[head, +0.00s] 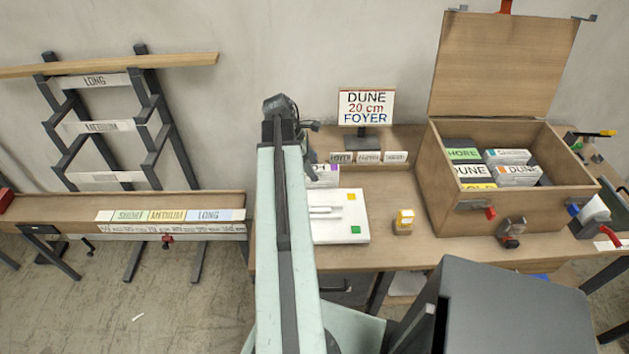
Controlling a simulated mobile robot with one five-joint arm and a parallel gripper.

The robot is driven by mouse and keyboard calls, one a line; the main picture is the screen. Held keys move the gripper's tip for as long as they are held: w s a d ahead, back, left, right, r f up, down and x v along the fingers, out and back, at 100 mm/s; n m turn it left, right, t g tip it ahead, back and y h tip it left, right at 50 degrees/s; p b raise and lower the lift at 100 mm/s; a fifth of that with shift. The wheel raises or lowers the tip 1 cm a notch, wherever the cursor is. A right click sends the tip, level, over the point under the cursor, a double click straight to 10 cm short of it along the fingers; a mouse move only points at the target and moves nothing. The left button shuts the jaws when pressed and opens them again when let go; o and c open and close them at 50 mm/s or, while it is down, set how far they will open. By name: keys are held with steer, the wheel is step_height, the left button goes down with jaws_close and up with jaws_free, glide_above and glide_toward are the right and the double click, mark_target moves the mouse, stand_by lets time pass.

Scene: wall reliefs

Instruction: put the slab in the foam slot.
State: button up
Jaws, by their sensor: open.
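A flat white slab (352,228) lies on the bench just right of my arm. It has a yellow square and a green square at its right corners and pale raised bars or grooves near its middle; its left part is hidden by my arm. The open wooden crate (463,215) at the right holds several labelled blocks, one reading DUNE (517,174). I cannot make out an empty foam slot in it. My arm reaches up the middle of the view to a dark joint. My gripper's fingers do not show; they may be behind the arm.
A sign (366,106) reads DUNE 20 cm FOYER. A small yellow-topped block (404,222) stands between slab and crate. The crate's lid (503,65) stands upright behind it. A dark rack (105,127) and a labelled ledge (172,215) are at the left.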

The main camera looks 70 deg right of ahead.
steer(key=shift+f, duration=0.1)
jaws_close()
stand_by(1.5)
